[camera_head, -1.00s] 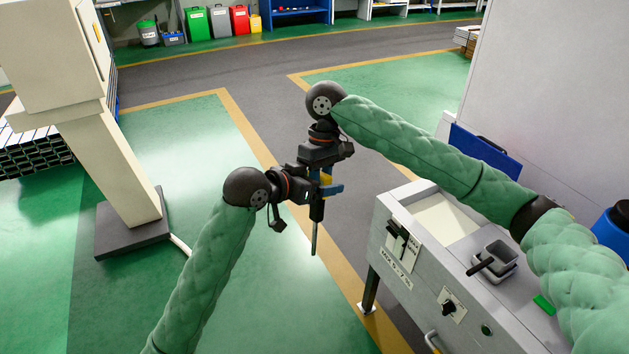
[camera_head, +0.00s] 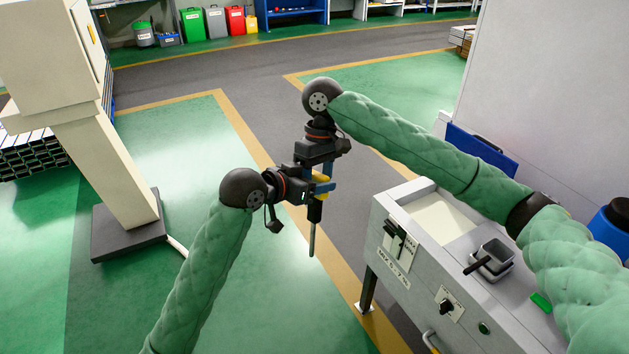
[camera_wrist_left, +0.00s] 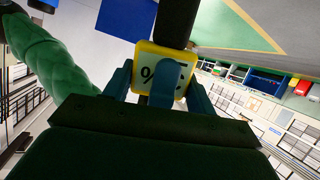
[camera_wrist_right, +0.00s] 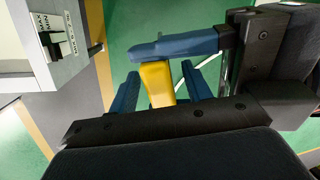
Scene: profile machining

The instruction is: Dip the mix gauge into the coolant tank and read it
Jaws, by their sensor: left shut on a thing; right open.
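The mix gauge (camera_head: 315,210) has a yellow body and a dark stem ending in a grey probe that points down. My left gripper (camera_head: 324,188) is shut on it and holds it upright in the air, left of the coolant tank. The gauge's yellow face with a % sign (camera_wrist_left: 160,72) shows in the left wrist view; its reading is not legible. My right gripper (camera_head: 322,170) is above, pointing down, with open fingers on either side of the yellow body (camera_wrist_right: 157,84). The coolant tank (camera_head: 440,218) is a grey cabinet with a pale open top at right.
A cream machine column (camera_head: 110,165) stands at left. Bins (camera_head: 215,21) line the far wall. The floor below the gauge is clear.

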